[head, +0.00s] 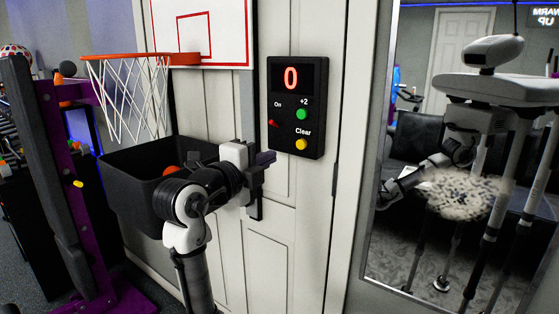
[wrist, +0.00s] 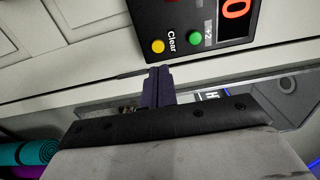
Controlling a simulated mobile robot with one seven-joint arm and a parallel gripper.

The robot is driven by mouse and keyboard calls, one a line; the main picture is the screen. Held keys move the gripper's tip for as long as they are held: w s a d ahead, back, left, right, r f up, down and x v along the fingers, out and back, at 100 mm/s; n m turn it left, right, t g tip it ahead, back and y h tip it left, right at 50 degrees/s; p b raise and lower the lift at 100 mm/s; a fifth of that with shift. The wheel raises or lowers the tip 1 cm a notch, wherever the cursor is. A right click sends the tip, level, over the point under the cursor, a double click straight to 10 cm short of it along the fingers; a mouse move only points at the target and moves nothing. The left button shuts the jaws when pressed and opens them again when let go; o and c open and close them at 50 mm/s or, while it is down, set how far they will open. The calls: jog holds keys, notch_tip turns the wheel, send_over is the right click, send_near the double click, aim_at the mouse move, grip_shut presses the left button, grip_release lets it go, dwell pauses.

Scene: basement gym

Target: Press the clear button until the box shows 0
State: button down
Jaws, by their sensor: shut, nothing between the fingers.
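The black score box (head: 298,107) is mounted on the white door and its display shows a red 0. The yellow Clear button (head: 301,144) is at its lower right, below the green +2 button (head: 301,114); a red On switch (head: 273,124) is at the left. In the wrist view the yellow Clear button (wrist: 158,46) lies just beyond my fingertips. My gripper (head: 266,158) is shut and empty, below and left of the Clear button, with a visible gap between them. It also shows in the wrist view (wrist: 158,72).
A basketball hoop (head: 140,58) with a white net hangs left of the box. A black bin (head: 150,185) holding an orange ball (head: 171,170) is below it. A mirror (head: 450,225) at the right reflects my body. A purple rack (head: 95,240) stands at the left.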

jog(key=shift+v, duration=1.45)
jog(key=shift+a, duration=0.1)
